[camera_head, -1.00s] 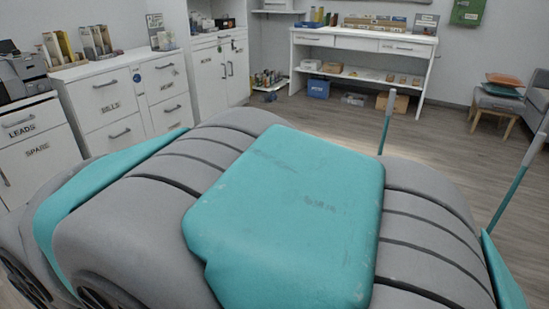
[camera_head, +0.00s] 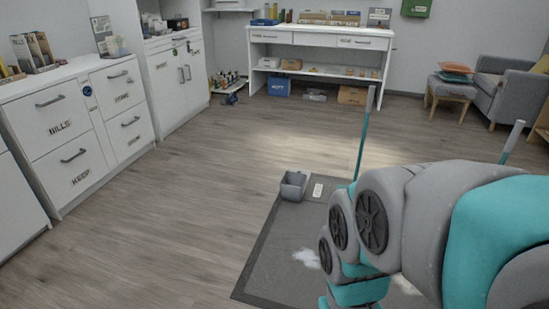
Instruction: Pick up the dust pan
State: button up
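A small grey open-fronted scoop (camera_head: 293,188), which looks like the dust pan, rests on the dark floor mat (camera_head: 262,262) near its far left corner. A teal pole with a grey top (camera_head: 363,130) stands upright just right of it. Its lower end is hidden behind my arm, so I cannot tell what it joins. A second grey-topped pole (camera_head: 512,140) rises behind my arm at the right. My grey and teal arm fills the lower right of the view. My gripper is not in view.
A small pale label (camera_head: 318,190) and a white patch of debris (camera_head: 306,258) lie on the mat. White cabinets (camera_head: 90,130) line the left. A white shelf desk (camera_head: 320,45) stands at the back, an armchair (camera_head: 505,85) at the right. Wooden floor between them is clear.

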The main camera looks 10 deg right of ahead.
aim_at(372, 89)
jog(key=z, duration=0.8)
jog(key=i+j, duration=0.1)
jog(key=i, duration=0.85)
jog(key=i+j+z, duration=0.1)
jog(key=i, duration=0.85)
